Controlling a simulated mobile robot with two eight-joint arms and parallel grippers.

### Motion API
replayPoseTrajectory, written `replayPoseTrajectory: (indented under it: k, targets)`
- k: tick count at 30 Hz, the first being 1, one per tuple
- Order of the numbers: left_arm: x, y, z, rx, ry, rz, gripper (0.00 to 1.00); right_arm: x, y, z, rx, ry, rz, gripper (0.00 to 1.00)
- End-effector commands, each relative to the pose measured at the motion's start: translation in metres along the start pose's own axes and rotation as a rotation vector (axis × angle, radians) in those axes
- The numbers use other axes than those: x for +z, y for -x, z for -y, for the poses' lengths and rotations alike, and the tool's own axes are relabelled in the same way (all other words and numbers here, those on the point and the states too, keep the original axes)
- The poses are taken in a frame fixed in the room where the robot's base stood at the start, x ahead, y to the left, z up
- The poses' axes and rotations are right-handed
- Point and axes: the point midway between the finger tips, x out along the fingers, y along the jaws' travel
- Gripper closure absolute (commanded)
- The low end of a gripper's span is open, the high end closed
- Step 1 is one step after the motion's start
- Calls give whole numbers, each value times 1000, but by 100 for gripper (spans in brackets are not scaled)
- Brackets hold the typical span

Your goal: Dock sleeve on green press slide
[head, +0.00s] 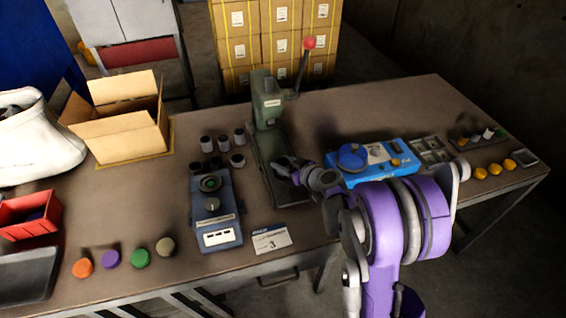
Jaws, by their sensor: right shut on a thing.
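The green press (267,112) stands upright in the middle of the workbench, with a lever ending in a red knob (309,42). Its base and slide area extend toward me and are partly covered by my right gripper (285,168). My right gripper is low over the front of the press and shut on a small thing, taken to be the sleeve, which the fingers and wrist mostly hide. I cannot tell whether it touches the slide. My left gripper is not in view.
A blue-grey device with a knob (212,204) stands left of the press base. A bright blue unit (368,160) is close to the right of my wrist. A card marked 3 (271,239) lies in front. A cardboard box (126,118) and colored caps (140,257) are farther left.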

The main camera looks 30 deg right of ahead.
Motion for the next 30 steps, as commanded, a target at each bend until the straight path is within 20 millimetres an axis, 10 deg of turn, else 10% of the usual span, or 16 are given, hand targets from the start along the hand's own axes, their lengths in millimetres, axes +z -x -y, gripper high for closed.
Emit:
replayPoseTrajectory:
  k: [1, 2, 3, 30]
  targets:
    - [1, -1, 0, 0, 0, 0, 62, 2, -1, 0, 0, 0, 0, 100]
    - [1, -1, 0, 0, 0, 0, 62, 1, 0, 0, 0, 0, 0, 48]
    - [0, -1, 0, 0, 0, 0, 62, 1, 0, 0, 0, 0, 0, 41]
    - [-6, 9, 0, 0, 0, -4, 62, 0, 45, -1, 2, 0, 0, 39]
